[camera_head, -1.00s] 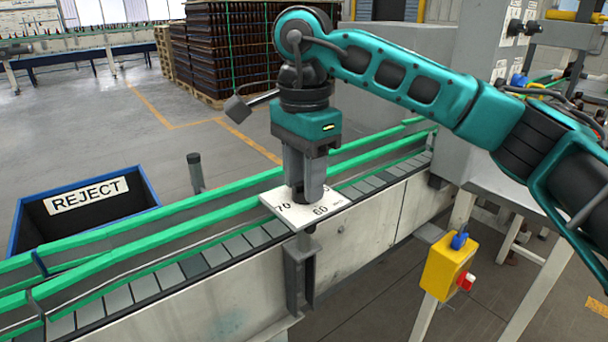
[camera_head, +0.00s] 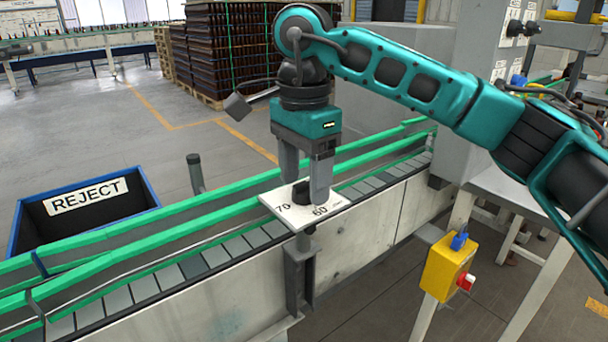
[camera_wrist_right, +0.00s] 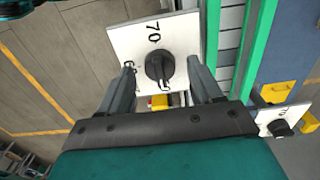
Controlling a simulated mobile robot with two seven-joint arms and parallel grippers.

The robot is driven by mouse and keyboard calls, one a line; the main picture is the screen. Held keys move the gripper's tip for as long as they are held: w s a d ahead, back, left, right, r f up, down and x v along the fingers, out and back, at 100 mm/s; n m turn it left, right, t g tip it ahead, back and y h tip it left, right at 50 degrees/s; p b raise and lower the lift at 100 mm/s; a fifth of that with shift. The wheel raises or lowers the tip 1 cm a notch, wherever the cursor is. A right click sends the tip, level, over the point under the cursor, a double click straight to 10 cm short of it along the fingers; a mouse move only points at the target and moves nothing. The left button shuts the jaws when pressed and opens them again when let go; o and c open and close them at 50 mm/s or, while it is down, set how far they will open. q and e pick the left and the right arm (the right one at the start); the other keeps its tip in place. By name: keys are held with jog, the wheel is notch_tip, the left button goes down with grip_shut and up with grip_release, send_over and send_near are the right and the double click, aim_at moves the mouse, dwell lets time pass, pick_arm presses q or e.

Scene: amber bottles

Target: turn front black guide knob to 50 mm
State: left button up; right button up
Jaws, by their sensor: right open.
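A black guide knob (camera_head: 301,193) stands on a white scale plate (camera_head: 270,199) at the conveyor's near side. The plate's figures 70 and 60 can be read in the head view. My right gripper (camera_head: 305,189) points down over the plate, its fingers spread on either side of the knob. The right wrist view also shows the knob (camera_wrist_right: 159,66) between the two open fingers, with a gap at each side. Other figures there are partly covered or too small to read, and the knob's exact setting cannot be told. My left gripper is out of view.
A second white plate with a black knob (camera_wrist_right: 280,127) shows at the right of the wrist view. Green guide rails (camera_head: 160,229) run along the conveyor. A yellow switch box (camera_head: 446,266) is at the right, and a blue-rimmed reject bin (camera_head: 84,224) at the left.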

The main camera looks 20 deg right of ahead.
aim_at(304, 183)
notch_tip(304, 183, up, 13)
jog(key=p, duration=0.1)
jog(key=shift+f+p, duration=0.15)
jog(key=shift+p, duration=0.25)
jog(key=shift+s+f, duration=0.1)
